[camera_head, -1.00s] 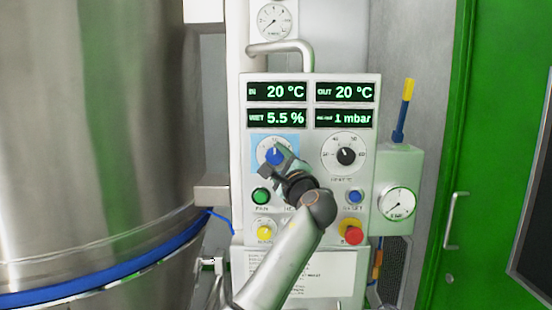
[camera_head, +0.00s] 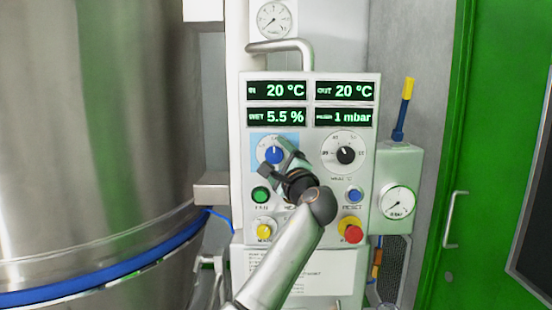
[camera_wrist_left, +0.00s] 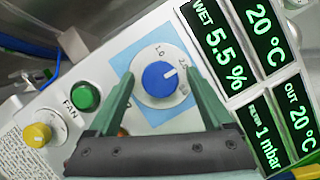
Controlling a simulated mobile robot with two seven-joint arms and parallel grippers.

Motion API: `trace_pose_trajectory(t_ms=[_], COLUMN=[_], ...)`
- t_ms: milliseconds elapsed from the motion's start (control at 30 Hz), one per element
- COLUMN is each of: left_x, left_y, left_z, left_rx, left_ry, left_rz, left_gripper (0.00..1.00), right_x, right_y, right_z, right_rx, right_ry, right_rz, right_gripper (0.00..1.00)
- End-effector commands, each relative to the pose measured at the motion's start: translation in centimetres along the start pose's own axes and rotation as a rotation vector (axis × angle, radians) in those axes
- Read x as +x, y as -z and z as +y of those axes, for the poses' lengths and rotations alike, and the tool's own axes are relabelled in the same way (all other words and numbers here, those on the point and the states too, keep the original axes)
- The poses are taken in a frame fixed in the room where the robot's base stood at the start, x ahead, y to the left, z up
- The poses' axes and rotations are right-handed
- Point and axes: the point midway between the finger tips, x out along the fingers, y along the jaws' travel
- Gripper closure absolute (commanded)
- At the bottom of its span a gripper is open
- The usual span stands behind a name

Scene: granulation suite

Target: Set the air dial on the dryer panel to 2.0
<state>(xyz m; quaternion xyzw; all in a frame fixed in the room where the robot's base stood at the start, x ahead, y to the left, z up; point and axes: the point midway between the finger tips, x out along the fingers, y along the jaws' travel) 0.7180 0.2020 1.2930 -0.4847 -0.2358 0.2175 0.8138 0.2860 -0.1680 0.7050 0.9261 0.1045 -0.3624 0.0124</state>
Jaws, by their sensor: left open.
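The air dial is a blue knob (camera_head: 275,155) with a white pointer line, on a light-blue square at the left of the dryer panel (camera_head: 310,180). In the head view its pointer stands about straight up. The left wrist view shows the knob (camera_wrist_left: 160,79) in its round white scale, the pointer towards the upper right, near a mark that looks like 2.0. My left gripper (camera_head: 277,161) is open in front of the dial. Its two green fingers (camera_wrist_left: 158,85) stand on either side of the knob, with gaps to it. My right gripper is not in view.
A black-knobbed dial (camera_head: 345,155) is right of the air dial. Below are a green FAN button (camera_head: 260,196), a blue button (camera_head: 354,196), a yellow knob (camera_head: 264,229) and a red button (camera_head: 351,231). A steel vessel (camera_head: 100,130) stands left.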

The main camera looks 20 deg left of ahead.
Motion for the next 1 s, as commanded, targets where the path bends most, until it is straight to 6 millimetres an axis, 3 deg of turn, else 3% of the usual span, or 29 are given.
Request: trace_pose_trajectory(t_ms=[267,367,700,1000], left_x=[-0.9,-2.3,-9.4,-12.4], left_y=[0.1,0.1,0.2,0.0], left_z=[0.1,0.2,0.2,0.0], left_rx=[-0.002,-0.003,-0.003,0.000], left_ry=[0.001,0.001,0.001,-0.001], left_rz=[0.000,0.001,0.003,0.001], left_gripper=[0.16,0.16,0.16,0.16], right_x=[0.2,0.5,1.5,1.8], right_y=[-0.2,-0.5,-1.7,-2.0], right_z=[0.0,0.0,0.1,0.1], right_rx=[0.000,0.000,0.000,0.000], right_ry=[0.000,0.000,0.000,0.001], right_rz=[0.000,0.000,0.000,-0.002], right_gripper=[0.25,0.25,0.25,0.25])
